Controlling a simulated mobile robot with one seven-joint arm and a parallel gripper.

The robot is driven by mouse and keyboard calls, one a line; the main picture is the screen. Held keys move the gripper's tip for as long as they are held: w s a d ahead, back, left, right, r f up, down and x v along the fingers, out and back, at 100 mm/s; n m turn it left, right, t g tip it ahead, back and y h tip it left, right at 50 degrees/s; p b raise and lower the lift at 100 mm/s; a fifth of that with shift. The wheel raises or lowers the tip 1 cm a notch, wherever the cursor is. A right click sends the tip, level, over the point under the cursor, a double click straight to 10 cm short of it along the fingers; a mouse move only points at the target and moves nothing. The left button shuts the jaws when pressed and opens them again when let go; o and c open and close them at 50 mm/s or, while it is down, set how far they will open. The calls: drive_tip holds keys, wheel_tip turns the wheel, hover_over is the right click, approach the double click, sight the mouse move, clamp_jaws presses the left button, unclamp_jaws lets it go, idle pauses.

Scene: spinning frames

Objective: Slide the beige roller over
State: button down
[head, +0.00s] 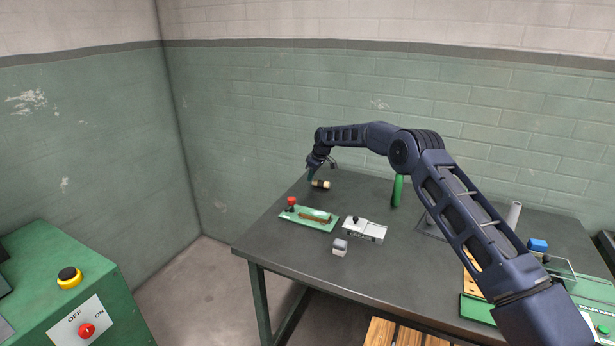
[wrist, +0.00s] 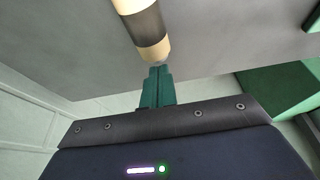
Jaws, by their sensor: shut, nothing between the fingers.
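The beige roller (head: 321,184) lies on the dark table near its far left corner, with a dark band around its middle. In the wrist view the roller (wrist: 146,30) shows at the top centre, beige at both ends of the dark band. My gripper (head: 311,177) is at the roller's left side in the head view. In the wrist view its green fingers (wrist: 158,72) are shut together, with nothing between them. The fingertips are right at the roller's near end; I cannot tell whether they touch it.
A green board with a red knob (head: 291,201) lies in front of the roller. A white device (head: 364,230) and a small grey-white block (head: 340,247) stand nearer the front edge. Bare tabletop (head: 355,188) lies right of the roller.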

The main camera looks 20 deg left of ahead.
drive_tip(key=shift+d, duration=0.15)
drive_tip(key=d, duration=2)
drive_tip(key=shift+d, duration=0.2)
